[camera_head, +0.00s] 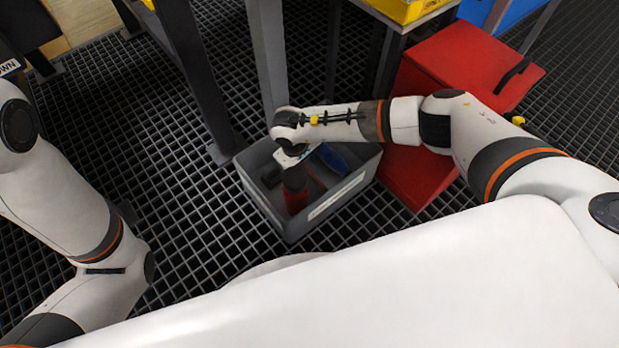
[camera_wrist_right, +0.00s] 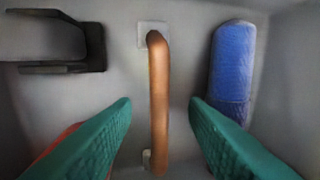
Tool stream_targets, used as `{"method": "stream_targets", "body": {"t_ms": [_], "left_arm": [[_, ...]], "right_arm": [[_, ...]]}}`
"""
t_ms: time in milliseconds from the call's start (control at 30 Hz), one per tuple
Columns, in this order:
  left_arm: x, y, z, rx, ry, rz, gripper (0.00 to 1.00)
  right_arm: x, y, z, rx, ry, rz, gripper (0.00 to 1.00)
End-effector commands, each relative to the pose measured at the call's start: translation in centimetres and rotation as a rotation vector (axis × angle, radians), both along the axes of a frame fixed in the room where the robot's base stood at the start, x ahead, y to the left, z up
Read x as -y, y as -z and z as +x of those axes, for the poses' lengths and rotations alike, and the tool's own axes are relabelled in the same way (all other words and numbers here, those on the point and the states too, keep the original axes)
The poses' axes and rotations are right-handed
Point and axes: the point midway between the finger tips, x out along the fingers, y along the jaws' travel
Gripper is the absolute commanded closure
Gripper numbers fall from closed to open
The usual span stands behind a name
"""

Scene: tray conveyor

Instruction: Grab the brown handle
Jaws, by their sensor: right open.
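The brown handle (camera_wrist_right: 159,95) shows in the right wrist view as an upright copper-brown bar with pale mounts at its ends. It lies in a grey bin (camera_head: 290,227), which the head view shows on the floor grating. My right gripper (camera_wrist_right: 160,108) is open, with one green finger on each side of the handle and a gap to it on both sides.
In the bin, a blue cylinder (camera_wrist_right: 232,75) lies right of the handle and a black bracket (camera_wrist_right: 75,50) lies left of it. A red box (camera_head: 450,75) stands beside the bin. Dark frame legs (camera_head: 200,80) rise behind it. The grating left of the bin is clear.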

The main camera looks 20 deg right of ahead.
Motion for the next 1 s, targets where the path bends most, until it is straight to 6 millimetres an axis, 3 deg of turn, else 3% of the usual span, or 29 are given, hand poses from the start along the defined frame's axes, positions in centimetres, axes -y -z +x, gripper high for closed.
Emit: {"method": "stream_targets", "body": {"t_ms": [133, 467, 700, 1000], "left_arm": [[0.0, 1.3, -0.7, 0.020, 0.000, 0.001, 1.00], [0.0, 1.2, -0.8, 0.023, -0.001, 0.001, 1.00], [0.1, 1.2, -0.8, 0.024, -0.001, 0.002, 1.00], [0.1, 1.2, -0.8, 0.025, 0.000, 0.002, 1.00]], "right_arm": [[0.3, 2.4, 0.2, -0.001, 0.002, 0.001, 0.60], [0.5, 2.6, 0.2, 0.000, 0.001, 0.001, 0.60], [0.5, 2.6, 0.2, 0.000, 0.002, 0.000, 0.99], [0.5, 2.4, 0.3, 0.000, 0.002, 0.000, 1.00]]}}
